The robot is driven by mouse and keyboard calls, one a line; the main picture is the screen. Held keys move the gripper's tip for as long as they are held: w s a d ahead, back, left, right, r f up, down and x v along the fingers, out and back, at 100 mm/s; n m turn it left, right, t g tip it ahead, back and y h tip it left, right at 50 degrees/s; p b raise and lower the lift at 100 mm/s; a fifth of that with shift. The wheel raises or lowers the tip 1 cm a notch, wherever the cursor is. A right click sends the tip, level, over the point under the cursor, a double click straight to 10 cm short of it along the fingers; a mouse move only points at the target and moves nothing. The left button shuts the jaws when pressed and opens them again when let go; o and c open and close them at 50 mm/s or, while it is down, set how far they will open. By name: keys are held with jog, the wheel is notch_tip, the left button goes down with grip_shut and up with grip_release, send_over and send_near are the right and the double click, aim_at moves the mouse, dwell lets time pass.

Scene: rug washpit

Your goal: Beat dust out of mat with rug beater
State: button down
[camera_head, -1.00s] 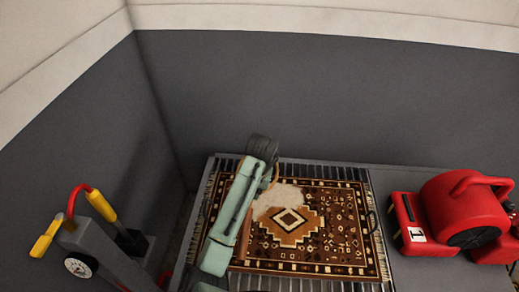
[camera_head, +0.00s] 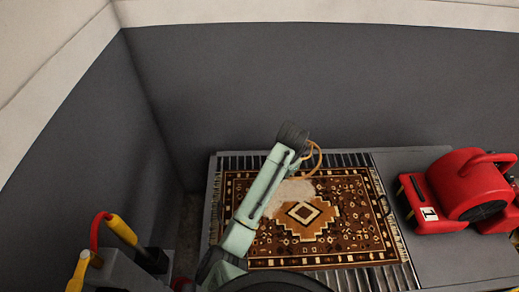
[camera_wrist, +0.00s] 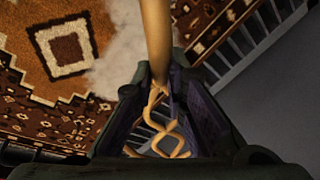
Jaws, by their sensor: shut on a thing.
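The brown patterned mat (camera_head: 345,235) lies flat on a slatted rack, with a pale dust patch (camera_head: 290,197) on its upper left part. The mat and the patch also show in the wrist view. My gripper (camera_wrist: 160,88) is shut on the tan cane rug beater (camera_wrist: 156,35). The beater's straight cane runs up out of the fingers, and its twisted cane part lies between them, toward the palm. In the head view, a thin cane loop (camera_head: 318,155) shows right of my arm's end, over the mat's far edge. My arm hides the mat's left part and the fingers there.
A red blower (camera_head: 468,188) stands on the grey surface right of the mat. A grey device with red and yellow handles (camera_head: 121,230) stands at lower left. Grey walls close the back and left.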

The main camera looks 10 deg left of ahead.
jog(key=w+a+r+m+h+p, duration=0.1)
jog(key=w+a+m+h+p, duration=0.2)
jog(key=m, duration=0.6)
jog(key=w+a+r+m+h+p, duration=0.15)
jog(key=w+a+m, duration=0.3)
jog(key=m, duration=0.55)
jog(key=shift+t+h, duration=0.3)
jog(key=shift+h, duration=0.15)
jog(key=shift+s+a+f+b, duration=0.15)
jog(key=shift+f+b, duration=0.45)
jog(key=shift+f, duration=0.4)
jog(key=shift+s+a+f+b, duration=0.1)
jog(key=shift+a+f+b, duration=0.1)
jog(key=shift+f+b, duration=0.6)
jog(key=shift+s+a+f+b, duration=0.15)
jog(key=shift+f+b, duration=0.2)
jog(key=shift+f, duration=0.85)
jog(key=shift+f, duration=0.1)
notch_tip(320, 180, down, 6)
jog(key=b, duration=0.4)
jog(key=shift+r+b, duration=0.25)
jog(key=shift+b, duration=0.15)
jog(key=shift+r+p, duration=1.55)
jog(key=shift+r, duration=0.95)
jog(key=shift+f, duration=0.1)
